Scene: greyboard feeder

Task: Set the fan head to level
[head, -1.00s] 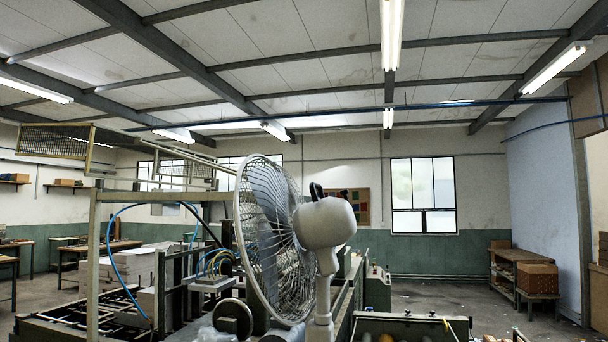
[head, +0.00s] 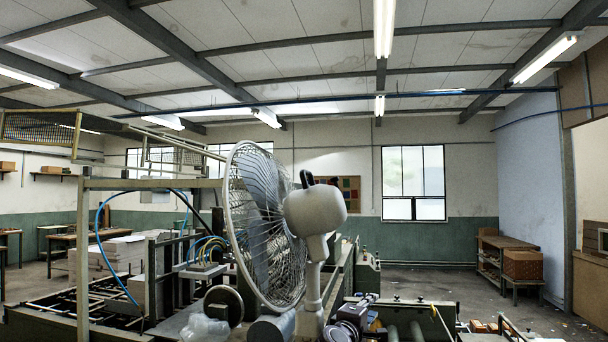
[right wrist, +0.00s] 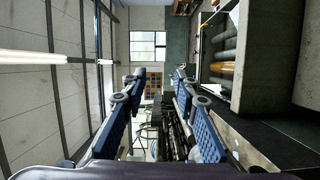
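The fan's white motor housing (head: 316,210) sits on a white neck and pole (head: 313,285), in the middle of the head view. Its round wire grille (head: 265,225) faces left and is tilted: its top lies farther left than its bottom. A dark knob or handle (head: 307,180) stands on the housing. My right gripper (head: 352,312) shows low in the head view, just right of the pole; whether they touch cannot be told. In the right wrist view its two blue-padded fingers (right wrist: 157,78) are spread apart with nothing between them. My left gripper is not in view.
A metal frame (head: 150,184) with blue hoses and stacked board (head: 105,255) stands left of the fan. A roller machine (head: 410,315) lies at the lower right. Free floor (head: 430,280) shows behind it, before a wooden bench (head: 500,262).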

